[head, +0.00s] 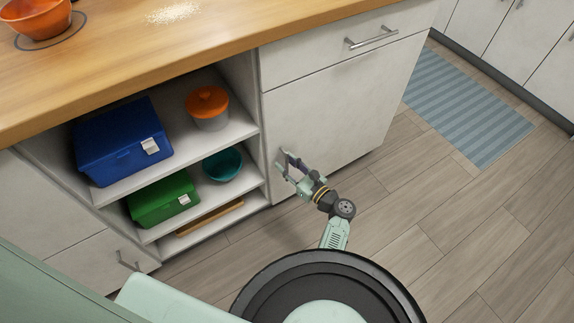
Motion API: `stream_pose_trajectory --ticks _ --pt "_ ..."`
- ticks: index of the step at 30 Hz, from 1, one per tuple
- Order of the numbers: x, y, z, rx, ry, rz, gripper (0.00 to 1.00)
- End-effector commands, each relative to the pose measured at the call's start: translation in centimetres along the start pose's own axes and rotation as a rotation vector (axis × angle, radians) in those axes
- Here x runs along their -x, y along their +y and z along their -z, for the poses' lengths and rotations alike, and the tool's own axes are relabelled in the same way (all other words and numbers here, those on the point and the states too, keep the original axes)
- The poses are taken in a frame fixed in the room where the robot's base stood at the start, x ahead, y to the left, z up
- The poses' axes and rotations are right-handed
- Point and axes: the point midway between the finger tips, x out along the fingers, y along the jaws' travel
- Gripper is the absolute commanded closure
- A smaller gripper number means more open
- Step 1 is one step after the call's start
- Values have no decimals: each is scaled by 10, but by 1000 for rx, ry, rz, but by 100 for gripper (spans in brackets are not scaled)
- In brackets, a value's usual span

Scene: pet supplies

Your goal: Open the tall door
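A tall white door front (335,110) fills the cabinet below a drawer, right of the open shelves. I take it to be the tall door; it looks closed, flush with the cabinet. My gripper (282,163) is in front of its left edge, with two fingers spread apart and pointing at the door. A small part of a handle may show by the fingertips, but the gripper largely covers that spot. I cannot tell whether the fingers touch it. Nothing is visibly held.
Above the door is a drawer with a bar handle (372,38). The open shelves hold a blue box (120,140), a green box (162,200), an orange-lidded pot (208,108) and a teal bowl (223,164). A striped blue rug (465,105) lies right. The wooden floor (420,200) before the door is clear.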

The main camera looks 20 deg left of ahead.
Motion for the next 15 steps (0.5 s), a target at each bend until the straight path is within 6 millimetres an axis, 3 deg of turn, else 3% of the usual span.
stream_pose_trajectory --ticks 5,15 --pt "0 0 0 0 0 0 71" --pt "0 0 0 1 0 0 94"
